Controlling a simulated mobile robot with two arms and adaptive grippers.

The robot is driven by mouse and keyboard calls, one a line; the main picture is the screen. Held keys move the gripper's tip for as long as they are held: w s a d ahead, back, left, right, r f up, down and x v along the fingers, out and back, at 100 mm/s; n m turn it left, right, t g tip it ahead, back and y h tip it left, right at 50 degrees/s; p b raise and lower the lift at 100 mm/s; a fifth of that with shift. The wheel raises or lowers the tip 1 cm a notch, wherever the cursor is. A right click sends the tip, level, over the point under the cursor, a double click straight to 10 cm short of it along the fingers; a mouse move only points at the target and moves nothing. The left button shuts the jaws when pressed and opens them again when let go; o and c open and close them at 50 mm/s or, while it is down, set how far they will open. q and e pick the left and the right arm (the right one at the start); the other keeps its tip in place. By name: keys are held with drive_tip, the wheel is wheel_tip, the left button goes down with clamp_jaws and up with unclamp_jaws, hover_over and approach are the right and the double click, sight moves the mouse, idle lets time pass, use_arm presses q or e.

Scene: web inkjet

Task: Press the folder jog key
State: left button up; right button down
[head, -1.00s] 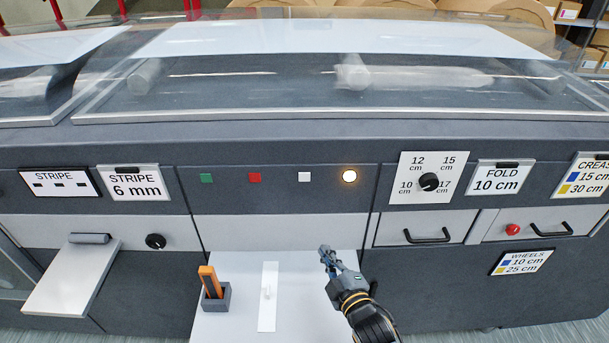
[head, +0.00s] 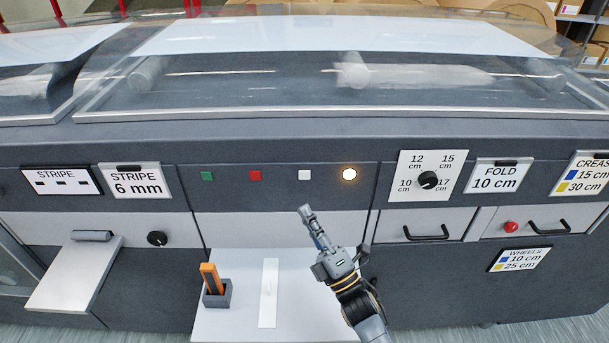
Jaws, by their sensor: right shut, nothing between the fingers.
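A round lit lamp (head: 349,174) is at the row's right end. No label beside the keys names the folder jog. My right gripper (head: 306,210) is shut and empty, its tips pointing up just below the white key, apart from it in the picture. The depth of the gap is hard to judge. My left gripper is not in view.
A pull-out shelf (head: 235,322) below holds an orange tool (head: 211,279) in a dark holder and a white strip (head: 268,292). A dial (head: 428,181), drawers with handles (head: 427,233) and signs are at the right. A clear cover (head: 250,95) spans the top.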

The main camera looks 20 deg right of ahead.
drive_tip(key=shift+w, duration=0.1)
drive_tip(key=b, duration=0.3)
approach(304, 175)
drive_tip(key=w+a+r, duration=0.2)
drive_tip(key=a+r, duration=0.2)
drive_tip(key=shift+w+d+r+b, duration=0.15)
drive_tip(key=shift+w+d+b, duration=0.05)
drive_tip(key=shift+w, duration=0.25)
drive_tip(key=shift+w+d+r+b, duration=0.1)
drive_tip(key=shift+w+d+b, duration=0.15)
drive_tip(key=shift+w, duration=0.25)
drive_tip(key=shift+w, duration=0.1)
drive_tip(key=shift+w+d+b, duration=0.1)
drive_tip(key=shift+w+b, duration=0.2)
drive_tip(key=shift+b, duration=0.05)
